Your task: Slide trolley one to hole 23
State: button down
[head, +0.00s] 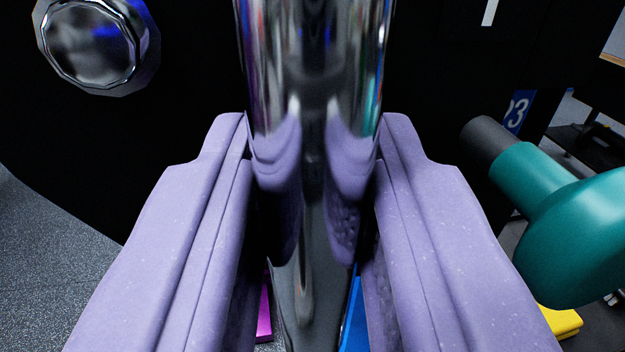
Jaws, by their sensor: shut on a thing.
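My gripper (313,165) has two lavender fingers, shut on a thick upright chrome bar (316,60), one finger on each side. The bar runs out of the top of the view, and its lower part narrows between the fingers. Behind it is a large black surface (190,125) with a white upright stroke (489,12) at the top right, which may be a figure 1. Whether bar and black surface belong to trolley one I cannot tell. A blue plate (518,110) with white digits ending in 3 shows at the right, partly covered. No hole is visible.
A faceted chrome knob (92,45) is at the upper left. A teal rounded object with a dark grey end (570,225) stands close at the right. A yellow block (560,320) lies below it. Speckled grey floor (50,260) is clear at the left.

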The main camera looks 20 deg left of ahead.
jog(key=c, duration=1)
grip_release()
jog(key=shift+s, duration=0.1)
jog(key=p+v, duration=0.1)
jog(key=v, duration=0.6)
jog(key=shift+s+d, duration=0.2)
jog(key=shift+s, duration=0.1)
